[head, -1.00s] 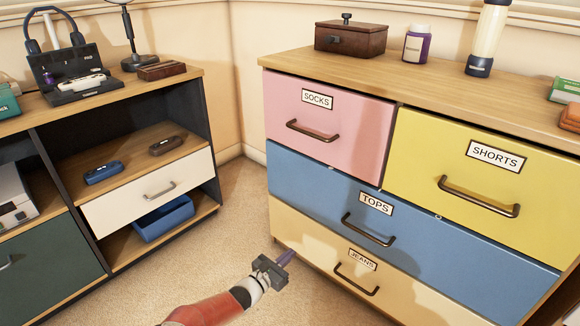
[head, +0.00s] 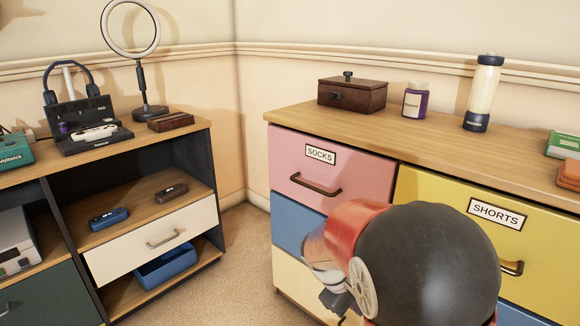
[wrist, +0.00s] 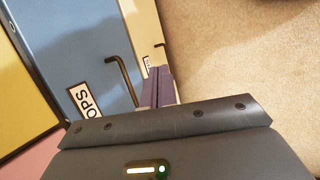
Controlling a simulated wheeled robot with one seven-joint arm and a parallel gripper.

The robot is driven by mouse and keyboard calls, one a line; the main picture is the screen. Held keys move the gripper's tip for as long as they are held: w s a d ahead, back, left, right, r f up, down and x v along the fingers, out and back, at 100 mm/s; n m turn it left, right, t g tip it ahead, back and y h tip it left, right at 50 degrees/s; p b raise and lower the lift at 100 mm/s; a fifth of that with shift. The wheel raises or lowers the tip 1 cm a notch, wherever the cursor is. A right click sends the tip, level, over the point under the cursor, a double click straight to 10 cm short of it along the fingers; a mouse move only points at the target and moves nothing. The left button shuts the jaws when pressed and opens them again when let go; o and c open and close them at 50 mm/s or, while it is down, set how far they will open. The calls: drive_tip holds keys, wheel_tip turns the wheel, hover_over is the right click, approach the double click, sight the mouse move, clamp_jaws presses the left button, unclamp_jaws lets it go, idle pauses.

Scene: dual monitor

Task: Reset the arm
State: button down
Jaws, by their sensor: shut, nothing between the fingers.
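My gripper shows in the wrist view (wrist: 157,86) with its two purple fingers shut together and nothing between them. It points along the front of the dresser, near the dark handle (wrist: 122,82) of the blue TOPS drawer (wrist: 85,50). In the head view my red and black arm is folded up large in front of the dresser. It hides much of the TOPS drawer and JEANS drawer, and the gripper's fingers are not clear there.
The dresser has a pink SOCKS drawer (head: 330,175) and a yellow SHORTS drawer (head: 440,195). A wooden box (head: 352,94), a purple jar (head: 415,103) and a lantern-like bottle (head: 482,95) stand on top. An open shelf unit (head: 175,140) stands left. Carpet (head: 245,255) lies clear between.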

drive_tip(key=s+r+m+t+y+p, duration=0.2)
drive_tip(key=s+r+m, duration=0.6)
drive_tip(key=s+r, duration=0.8)
drive_tip(key=s+t+y, duration=0.2)
drive_tip(key=y, duration=0.1)
drive_tip(key=shift+r+t, duration=0.35)
drive_tip(key=shift+t, duration=0.05)
drive_tip(key=shift+s, duration=0.1)
